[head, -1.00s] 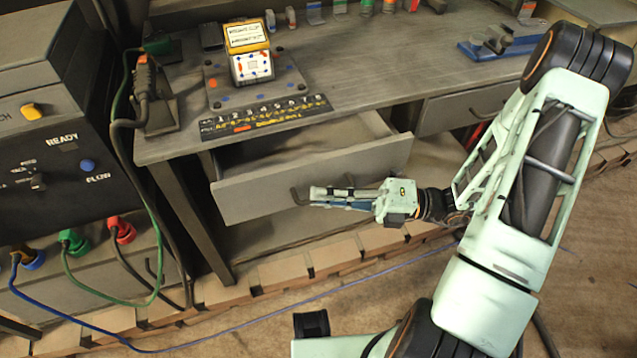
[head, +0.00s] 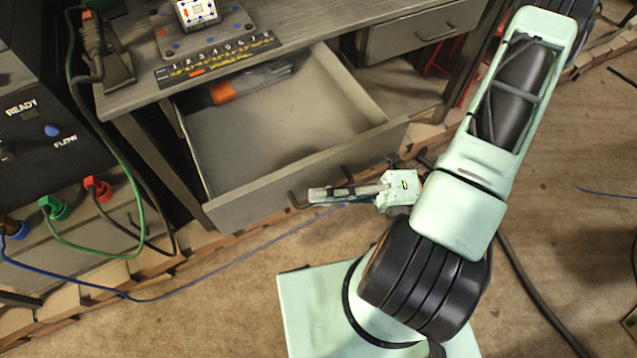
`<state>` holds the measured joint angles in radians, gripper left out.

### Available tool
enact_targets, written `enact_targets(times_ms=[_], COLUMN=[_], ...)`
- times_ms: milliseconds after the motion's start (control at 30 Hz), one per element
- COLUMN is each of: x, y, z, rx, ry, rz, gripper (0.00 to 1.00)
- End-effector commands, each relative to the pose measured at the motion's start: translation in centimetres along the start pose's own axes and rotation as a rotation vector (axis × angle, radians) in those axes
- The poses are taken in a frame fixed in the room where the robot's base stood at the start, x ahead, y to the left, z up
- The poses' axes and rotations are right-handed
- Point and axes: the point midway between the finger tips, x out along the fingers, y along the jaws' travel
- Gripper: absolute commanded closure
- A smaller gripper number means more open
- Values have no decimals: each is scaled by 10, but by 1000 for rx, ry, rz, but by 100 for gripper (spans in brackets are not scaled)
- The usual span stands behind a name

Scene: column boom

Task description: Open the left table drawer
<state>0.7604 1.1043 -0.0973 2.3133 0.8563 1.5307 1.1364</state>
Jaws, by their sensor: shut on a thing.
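The left table drawer (head: 255,185) is pulled well out from under the grey table (head: 140,95) in the head view. Its front panel tilts across the picture, and its bare floor shows. A glove-like grey and orange thing (head: 245,83) lies inside at the back. My gripper (head: 318,195) is at the outer face of the drawer front, shut on the dark bar handle (head: 294,200). The handle's left end shows; the fingers hide part of the rest.
A second drawer (head: 425,30) at the right is shut. A dark console (head: 30,100) with green and red plugs and hanging cables stands at the left. A blue cable (head: 230,262) crosses the brown floor. Open floor lies at the lower left and right.

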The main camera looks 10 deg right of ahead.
Motion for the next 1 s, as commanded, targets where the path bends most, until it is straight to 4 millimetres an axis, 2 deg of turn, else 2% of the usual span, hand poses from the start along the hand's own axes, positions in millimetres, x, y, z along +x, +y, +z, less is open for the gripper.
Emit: enact_targets(times_ms=[400,433,567,867,1000], x=[-2,-1,-1,-2,-14], y=[0,0,0,0,0], z=[-2,-2,-2,-2,-1], rx=[-1,-1,-1,-1,-2], ry=[-1,-1,-1,-1,-3], rz=[-1,-1,-1,-1,-3], gripper=[100,90,75,74,74])
